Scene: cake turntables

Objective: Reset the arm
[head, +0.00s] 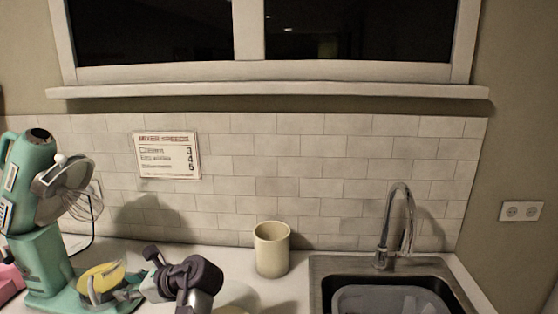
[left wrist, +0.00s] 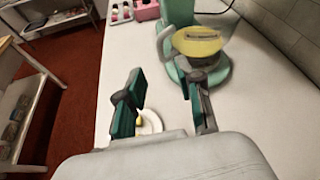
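My left gripper (head: 146,276) is above the counter (head: 240,294), just right of the teal stand mixer (head: 38,255) in the head view. In the left wrist view its two teal-and-grey fingers (left wrist: 162,92) stand well apart with nothing between them. The mixer's bowl with yellow contents (left wrist: 198,44) is beyond the fingertips and apart from them. A small white dish (left wrist: 151,122) with something yellow on it lies on the counter below the fingers, partly hidden by them. My right gripper is in neither view.
A cream cup (head: 271,250) stands against the tiled wall. A sink (head: 320,271) with a tall faucet (head: 385,235) is at the right. A pink holder (left wrist: 147,11) sits near the mixer. Shelves (left wrist: 22,102) stand across the red floor. Counter right of the dish is clear.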

